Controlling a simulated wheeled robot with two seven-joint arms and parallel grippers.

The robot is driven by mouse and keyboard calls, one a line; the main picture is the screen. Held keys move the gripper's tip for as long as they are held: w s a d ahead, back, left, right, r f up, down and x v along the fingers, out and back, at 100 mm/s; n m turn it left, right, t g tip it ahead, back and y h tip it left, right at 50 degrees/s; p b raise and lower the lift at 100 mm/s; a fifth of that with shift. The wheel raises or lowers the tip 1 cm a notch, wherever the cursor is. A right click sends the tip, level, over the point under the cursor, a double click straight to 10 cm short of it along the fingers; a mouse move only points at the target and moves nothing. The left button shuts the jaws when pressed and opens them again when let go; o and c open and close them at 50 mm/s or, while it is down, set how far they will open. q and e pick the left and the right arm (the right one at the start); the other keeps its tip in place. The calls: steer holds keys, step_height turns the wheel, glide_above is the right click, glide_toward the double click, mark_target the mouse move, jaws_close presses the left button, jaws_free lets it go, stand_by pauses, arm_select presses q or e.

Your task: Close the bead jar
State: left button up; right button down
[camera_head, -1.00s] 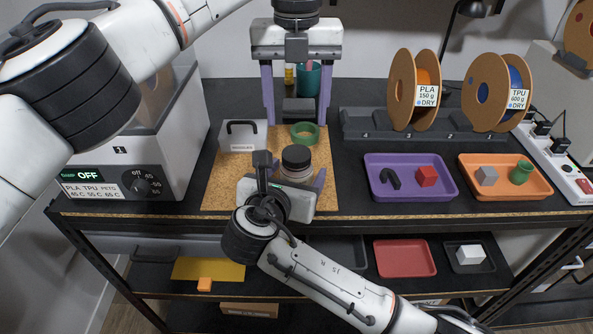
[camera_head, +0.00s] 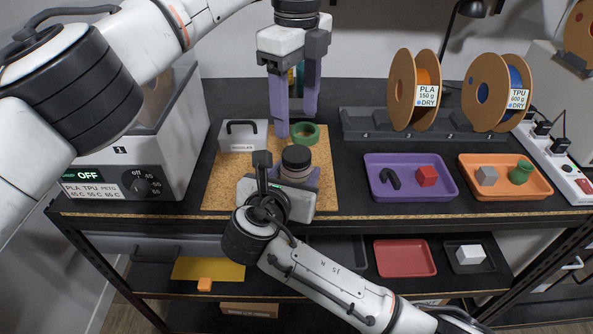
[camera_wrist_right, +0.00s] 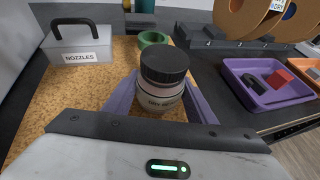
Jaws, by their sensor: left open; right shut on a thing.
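The bead jar (camera_head: 295,170) stands upright on the cork mat (camera_head: 228,180), with a black lid (camera_head: 296,154) on top. In the right wrist view the jar (camera_wrist_right: 158,103) is pale and labelled, with the lid (camera_wrist_right: 164,62) above it; I cannot tell whether the lid is tight. My right gripper (camera_wrist_right: 160,108) is shut around the jar's body, one purple finger on each side. My left gripper (camera_head: 297,122) is open and empty, pointing down above and behind the jar. Its purple fingers hang clear of the lid.
A green ring (camera_head: 306,133) lies behind the jar, and a nozzles box (camera_head: 243,136) stands to its left. A purple tray (camera_head: 411,190) and an orange tray (camera_head: 506,190) lie right. The dryer (camera_head: 140,160) stands left. Filament spools (camera_head: 404,90) stand at back right.

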mark_target(296, 153)
arm_select(q)
steer(key=n, duration=0.7)
steer(key=shift+f, duration=4)
